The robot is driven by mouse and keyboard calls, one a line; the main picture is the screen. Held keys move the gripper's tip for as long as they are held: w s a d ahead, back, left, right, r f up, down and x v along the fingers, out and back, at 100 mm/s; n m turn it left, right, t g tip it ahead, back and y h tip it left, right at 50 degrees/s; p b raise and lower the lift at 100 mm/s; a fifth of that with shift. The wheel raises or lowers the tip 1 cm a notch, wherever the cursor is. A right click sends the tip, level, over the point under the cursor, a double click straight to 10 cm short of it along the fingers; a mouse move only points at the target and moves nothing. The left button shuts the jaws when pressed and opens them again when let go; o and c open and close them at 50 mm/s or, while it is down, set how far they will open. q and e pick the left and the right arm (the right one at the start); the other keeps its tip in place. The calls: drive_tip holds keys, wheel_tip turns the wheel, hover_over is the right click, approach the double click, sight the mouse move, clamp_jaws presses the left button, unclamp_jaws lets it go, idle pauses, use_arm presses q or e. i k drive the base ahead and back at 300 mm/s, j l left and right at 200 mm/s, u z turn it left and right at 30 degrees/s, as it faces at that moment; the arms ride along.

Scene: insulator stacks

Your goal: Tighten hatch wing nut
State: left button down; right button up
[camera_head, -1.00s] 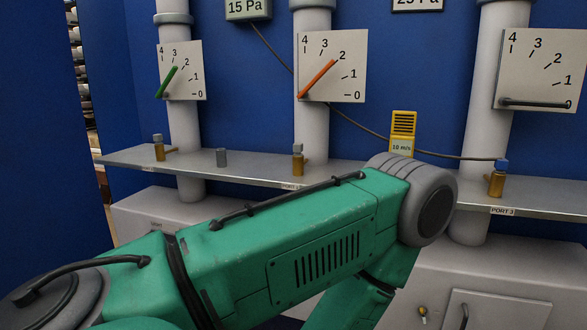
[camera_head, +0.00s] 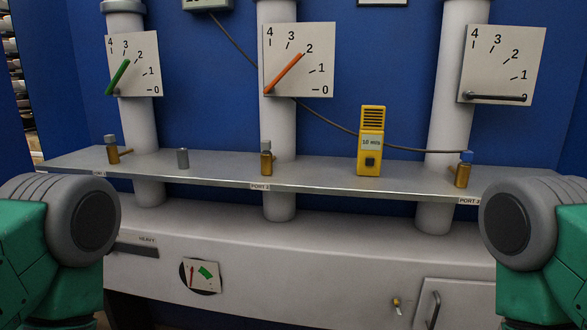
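A small brass-coloured wing nut (camera_head: 397,304) sits on the front of the white cabinet at the lower right. It is just left of a hatch door (camera_head: 455,303) with a dark vertical handle (camera_head: 433,309). The hatch door looks closed, though its lower part is cut off by the frame. My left arm shows at the left edge and my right arm at the right edge, both green with grey joints. Neither gripper is visible. The wing nut and hatch stand between the arms, closer to the right one, and nothing visible touches them.
A metal shelf (camera_head: 220,177) crosses above the cabinet, holding brass valves (camera_head: 266,160), a grey cap (camera_head: 183,158) and a yellow meter (camera_head: 371,140). Three white pipes with dial plates rise behind it. Space between my arms is clear.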

sight(396, 302)
drive_tip(key=l+z, duration=0.25)
drive_tip(key=z, duration=0.2)
drive_tip(key=i+l+z, duration=0.1)
drive_tip(key=l+z, duration=0.15)
drive_tip(key=z, duration=0.2)
drive_tip(key=i+l+z, duration=0.1)
drive_tip(key=l+z, duration=0.15)
drive_tip(key=z, duration=0.2)
